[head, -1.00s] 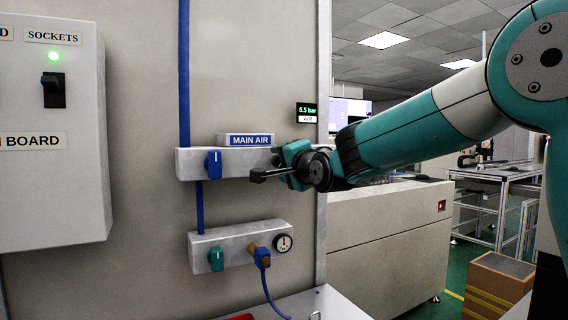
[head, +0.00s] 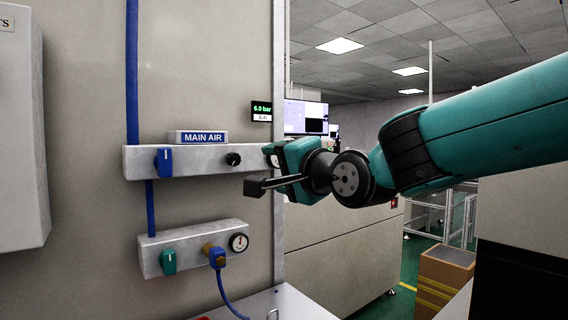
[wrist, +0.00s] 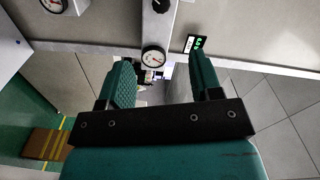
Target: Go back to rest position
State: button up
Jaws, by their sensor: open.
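My gripper (head: 278,168) is at the right end of the upper air rail (head: 200,172) in the head view and hides part of it. In the wrist view my gripper (wrist: 160,72) has its two teal fingers spread apart, with nothing held between them. A round gauge (wrist: 153,57) shows beyond the gap. The black knob (head: 233,159) on the rail is clear of the fingers, and a blue valve handle (head: 164,161) points upright to its left. A display (head: 261,108) reads 6.0 bar.
A lower block (head: 190,250) carries a green valve (head: 168,261), a blue hose fitting (head: 217,257) and a gauge (head: 239,242). A grey box (head: 20,140) is at the left. A cardboard box (head: 445,268) stands on the floor at the right.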

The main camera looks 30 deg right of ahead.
jog(key=shift+s+d+p, duration=0.1)
jog(key=shift+s+p, duration=0.2)
jog(key=shift+s, duration=0.45)
jog(key=s+a+f+n+g+y+p, duration=0.2)
jog(key=s+a+f+n+g+p, duration=0.1)
jog(key=a+f+n+g, duration=0.25)
jog(key=s+a+f+n+g+p, duration=0.2)
jog(key=s+f+n+g, duration=0.2)
jog(key=s, duration=0.5)
jog(key=s+a+f+n+g+p, duration=0.2)
jog(key=s+f+n+g, duration=0.2)
jog(key=s+n+g, duration=0.4)
jog(key=shift+s+a+n, duration=0.35)
jog(key=shift+s+n, duration=0.75)
jog(key=shift+n, duration=0.15)
dwell(1.9)
